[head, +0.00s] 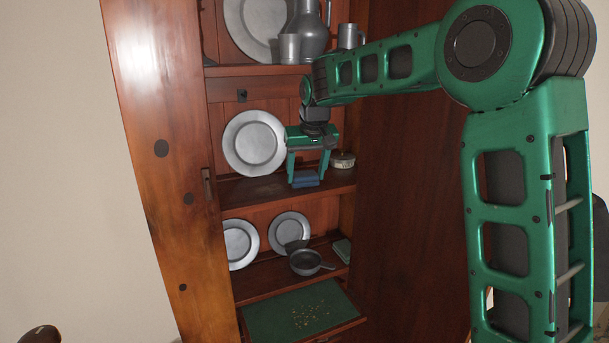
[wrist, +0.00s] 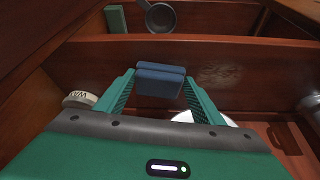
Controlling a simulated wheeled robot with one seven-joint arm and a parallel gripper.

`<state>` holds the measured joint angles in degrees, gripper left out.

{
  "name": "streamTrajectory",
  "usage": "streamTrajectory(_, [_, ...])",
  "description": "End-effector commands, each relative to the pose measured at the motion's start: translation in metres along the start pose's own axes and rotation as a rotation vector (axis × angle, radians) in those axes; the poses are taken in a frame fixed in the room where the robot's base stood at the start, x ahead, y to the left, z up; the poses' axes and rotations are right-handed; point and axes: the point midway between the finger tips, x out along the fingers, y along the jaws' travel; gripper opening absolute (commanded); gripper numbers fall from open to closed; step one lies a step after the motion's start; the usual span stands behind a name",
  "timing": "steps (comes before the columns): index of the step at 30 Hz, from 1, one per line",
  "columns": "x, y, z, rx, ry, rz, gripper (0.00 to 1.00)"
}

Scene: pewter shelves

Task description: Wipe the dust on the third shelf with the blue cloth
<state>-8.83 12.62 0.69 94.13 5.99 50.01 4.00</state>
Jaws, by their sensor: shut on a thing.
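My gripper (head: 306,170) is shut on the blue cloth (head: 305,179), a folded pad, over the middle visible shelf (head: 245,190) in the head view. In the wrist view the cloth (wrist: 160,79) sits between my two green fingertips (wrist: 160,88). I cannot tell whether the cloth touches the shelf board. A pale, speckled dust patch (wrist: 222,75) lies on the board to the right of the cloth in the wrist view. In the head view I cannot make out this dust.
A pewter plate (head: 253,143) leans at the back left of this shelf, and a round tin (head: 342,160) stands right. The shelf below holds plates (head: 241,243) and a small pan (head: 306,262). Pewter vessels (head: 308,30) stand above. A green panel (head: 300,312) with specks is lowest.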

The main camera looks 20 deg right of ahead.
Motion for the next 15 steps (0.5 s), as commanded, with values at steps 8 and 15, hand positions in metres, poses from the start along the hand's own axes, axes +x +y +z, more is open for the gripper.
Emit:
streamTrajectory(8, [0.000,-0.017,0.003,-0.006,-0.005,-0.003,0.36])
streamTrajectory(15, [-0.002,-0.034,0.005,-0.005,-0.005,-0.002,0.36])
